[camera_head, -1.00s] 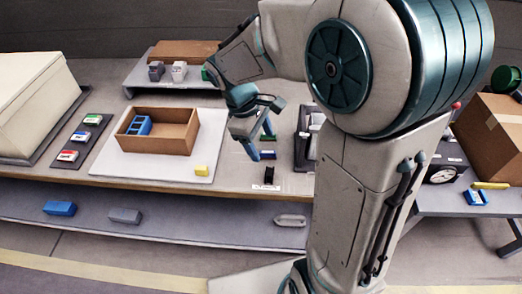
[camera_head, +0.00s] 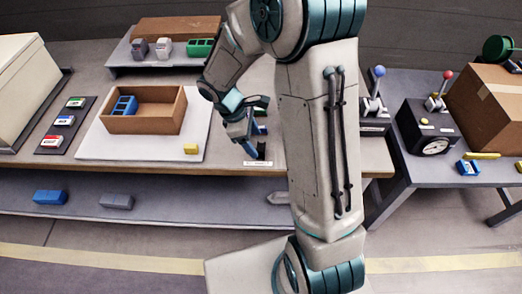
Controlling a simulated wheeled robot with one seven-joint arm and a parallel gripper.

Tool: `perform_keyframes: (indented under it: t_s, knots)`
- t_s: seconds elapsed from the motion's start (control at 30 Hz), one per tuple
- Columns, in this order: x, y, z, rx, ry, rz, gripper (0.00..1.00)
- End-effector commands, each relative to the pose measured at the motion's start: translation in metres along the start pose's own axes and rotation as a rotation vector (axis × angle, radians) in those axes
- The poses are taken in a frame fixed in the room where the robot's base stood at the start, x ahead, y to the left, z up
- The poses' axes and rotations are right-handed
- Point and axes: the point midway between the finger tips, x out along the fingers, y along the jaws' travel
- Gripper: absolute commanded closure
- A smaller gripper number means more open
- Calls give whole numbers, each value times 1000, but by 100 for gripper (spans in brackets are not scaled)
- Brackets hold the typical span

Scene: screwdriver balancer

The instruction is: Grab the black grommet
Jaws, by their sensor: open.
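The small black grommet (camera_head: 261,151) stands upright by a white label strip near the front edge of the table. My gripper (camera_head: 255,141) is open, with its blue fingers pointing down close to the grommet. In this view the left finger is just left of the grommet and the other is above and behind it. I cannot tell whether the fingers touch it. My arm hides the table just right of the grommet.
A white board (camera_head: 92,143) holds a brown open box (camera_head: 157,123) with a blue part inside, and a yellow block (camera_head: 191,149). A lower shelf (camera_head: 160,202) carries blue and grey blocks. A side table at right holds a black gauge box (camera_head: 425,128) and a cardboard box (camera_head: 487,105).

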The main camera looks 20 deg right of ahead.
Motion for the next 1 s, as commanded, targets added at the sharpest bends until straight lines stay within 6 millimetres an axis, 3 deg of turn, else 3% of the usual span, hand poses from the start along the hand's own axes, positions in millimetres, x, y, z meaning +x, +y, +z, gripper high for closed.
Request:
perform_keyframes:
  t_s: [0.33, 0.63, 0.67, 0.8, 1.0]
  knots:
    - [46, 6, 3, 0, -2, -3, 35]
    - [51, 6, 3, 0, 0, 0, 35]
    - [51, 6, 3, 0, 0, 0, 40]
    - [51, 6, 3, 0, 0, 0, 79]
    - [51, 6, 3, 0, 0, 0, 82]
